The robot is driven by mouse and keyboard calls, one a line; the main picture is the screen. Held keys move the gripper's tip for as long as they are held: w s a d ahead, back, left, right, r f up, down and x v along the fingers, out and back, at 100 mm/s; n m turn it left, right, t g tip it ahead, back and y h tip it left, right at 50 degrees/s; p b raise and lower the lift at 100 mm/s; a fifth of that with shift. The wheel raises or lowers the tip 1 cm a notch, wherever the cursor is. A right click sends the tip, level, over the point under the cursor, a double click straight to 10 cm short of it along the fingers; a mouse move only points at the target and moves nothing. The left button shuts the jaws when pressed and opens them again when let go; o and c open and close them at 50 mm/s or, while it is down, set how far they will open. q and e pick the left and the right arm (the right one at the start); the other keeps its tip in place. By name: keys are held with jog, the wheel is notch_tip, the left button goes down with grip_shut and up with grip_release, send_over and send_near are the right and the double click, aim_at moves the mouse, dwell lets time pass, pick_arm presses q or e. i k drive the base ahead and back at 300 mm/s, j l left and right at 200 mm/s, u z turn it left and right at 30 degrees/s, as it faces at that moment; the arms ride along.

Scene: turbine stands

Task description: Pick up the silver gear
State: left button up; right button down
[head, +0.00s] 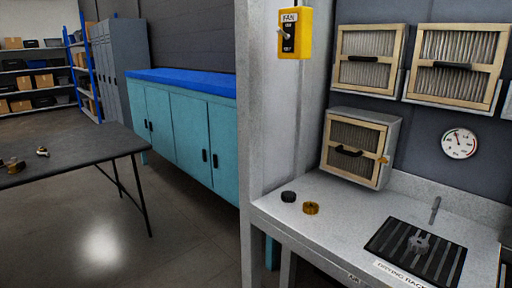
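A small silver-grey toothed part, which looks like the silver gear (419,243), lies on the black slatted drying rack (384,250) at the right. The rack is on the light grey worktop (345,226). A gold gear-like ring (311,208) and a black round piece (288,197) lie on the worktop to the left of the rack, apart from each other. Neither of my grippers is in the head view.
Above the worktop are a framed filter box (354,153), wall filters (366,59), a gauge (460,143) and a yellow FAN switch box (292,34). A dark table (80,150) with small parts stands left. Open floor lies between the table and the worktop.

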aim_at(418, 245)
jog(key=z, duration=1.25)
jog(key=i+l, duration=0.2)
jog(key=l, duration=0.15)
jog(key=i+l+u, duration=0.25)
jog(key=l+u, duration=0.25)
jog(key=i+l+u, duration=0.2)
jog(key=l, duration=0.2)
jog(key=l+u, duration=0.25)
jog(key=k+l, duration=0.05)
jog(key=l, duration=0.05)
